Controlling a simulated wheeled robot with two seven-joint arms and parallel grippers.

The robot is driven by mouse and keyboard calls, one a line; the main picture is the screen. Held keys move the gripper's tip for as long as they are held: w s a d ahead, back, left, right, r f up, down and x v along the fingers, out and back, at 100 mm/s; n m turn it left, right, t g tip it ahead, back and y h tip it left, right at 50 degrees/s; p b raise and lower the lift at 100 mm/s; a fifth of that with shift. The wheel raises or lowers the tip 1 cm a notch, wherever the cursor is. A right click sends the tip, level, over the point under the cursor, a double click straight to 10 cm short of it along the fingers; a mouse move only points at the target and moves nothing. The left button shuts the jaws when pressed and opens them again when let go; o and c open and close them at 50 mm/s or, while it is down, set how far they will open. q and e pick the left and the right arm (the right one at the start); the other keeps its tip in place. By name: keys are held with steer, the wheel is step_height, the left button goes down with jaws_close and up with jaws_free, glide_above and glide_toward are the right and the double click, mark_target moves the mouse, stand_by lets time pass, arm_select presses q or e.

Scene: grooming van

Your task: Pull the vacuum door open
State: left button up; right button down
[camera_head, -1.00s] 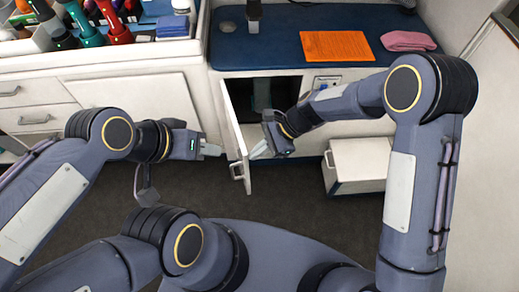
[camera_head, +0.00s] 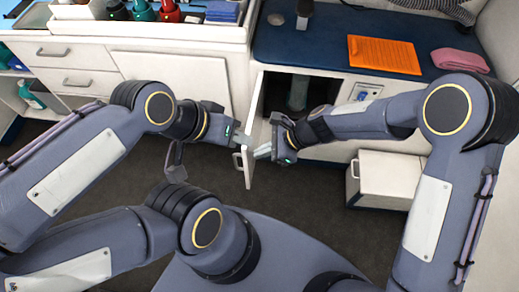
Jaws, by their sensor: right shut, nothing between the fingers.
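The white vacuum door (camera_head: 255,115) stands open, swung out from the cabinet below the blue counter, seen almost edge-on. Its handle (camera_head: 238,161) is at the front edge, on the outer side. A dark greenish upright object (camera_head: 298,92) shows inside the open compartment. My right gripper (camera_head: 263,152) is shut and empty on the inner side of the door, its tip close to the panel; contact is unclear. My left gripper (camera_head: 244,140) is on the outer side, its tip at or very near the door above the handle. Its jaw opening is not clear.
A white box-like drawer unit (camera_head: 382,180) juts out at the right, near my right arm. The blue counter (camera_head: 330,45) holds an orange mat (camera_head: 384,55) and a pink towel (camera_head: 460,61). Closed drawers (camera_head: 68,80) are at the left. Dark floor (camera_head: 300,205) is clear before the door.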

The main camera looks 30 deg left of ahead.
steer(key=d+f+p+v, duration=0.1)
steer(key=d+v, duration=0.1)
steer(key=v, duration=1)
steer(key=shift+s+f, duration=0.2)
steer(key=shift+s, duration=0.15)
steer(key=shift+r, duration=0.1)
steer(key=s+d+r+n+t+p, duration=0.1)
steer(key=d+r+n+t+p, duration=0.35)
steer(key=d+r, duration=1.15)
steer(key=s+d+r+n+t+h+p, duration=0.3)
steer(key=s+d+r+n+t+h, duration=0.1)
steer(key=s+d, duration=0.7)
steer(key=d+r+n+t, duration=0.1)
steer(key=d+n, duration=0.1)
steer(key=d, duration=0.1)
steer(key=shift+s+p, duration=0.2)
steer(key=shift+p, duration=0.1)
